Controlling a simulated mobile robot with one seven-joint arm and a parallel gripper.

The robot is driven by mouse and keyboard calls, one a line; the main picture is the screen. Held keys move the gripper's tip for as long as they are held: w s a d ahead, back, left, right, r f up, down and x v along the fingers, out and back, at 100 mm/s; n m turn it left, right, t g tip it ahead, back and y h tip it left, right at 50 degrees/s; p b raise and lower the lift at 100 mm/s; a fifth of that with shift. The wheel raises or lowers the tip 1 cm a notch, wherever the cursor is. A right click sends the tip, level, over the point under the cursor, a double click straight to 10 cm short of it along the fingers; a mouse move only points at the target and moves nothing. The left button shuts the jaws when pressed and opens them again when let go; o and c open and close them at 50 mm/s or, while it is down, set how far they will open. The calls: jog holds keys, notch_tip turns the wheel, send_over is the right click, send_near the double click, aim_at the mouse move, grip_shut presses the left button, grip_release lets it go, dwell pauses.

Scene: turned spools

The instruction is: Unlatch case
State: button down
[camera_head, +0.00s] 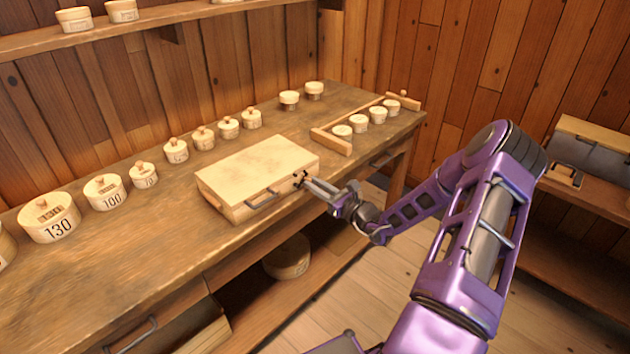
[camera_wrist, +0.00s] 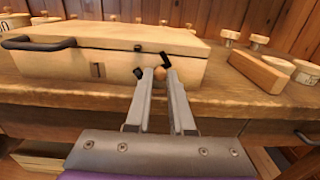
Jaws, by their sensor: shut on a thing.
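The case (camera_head: 250,168) is a pale wooden box lying on the workbench with its lid down. A dark handle (camera_head: 262,198) is on its front; the handle also shows at the left in the wrist view (camera_wrist: 38,43). My gripper (camera_head: 304,180) is at the right end of the case's front. In the wrist view my gripper (camera_wrist: 152,70) has its dark fingertips around a small round wooden knob (camera_wrist: 160,73) at the case front, and it is shut on it. The fingers partly hide the knob. A small dark fitting (camera_wrist: 138,47) sits at the lid seam above.
The workbench (camera_head: 120,260) carries several round lidded boxes along its back, including a box marked 130 (camera_head: 49,217). A wooden rack (camera_head: 331,141) with several small spools stands right of the case. Bare bench top lies in front and left of the case.

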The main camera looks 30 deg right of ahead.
jog(key=shift+f+m, duration=0.15)
jog(key=shift+m, duration=0.25)
jog(key=c, duration=0.8)
grip_release()
jog(key=v, duration=1.7)
jog(key=shift+s, duration=0.2)
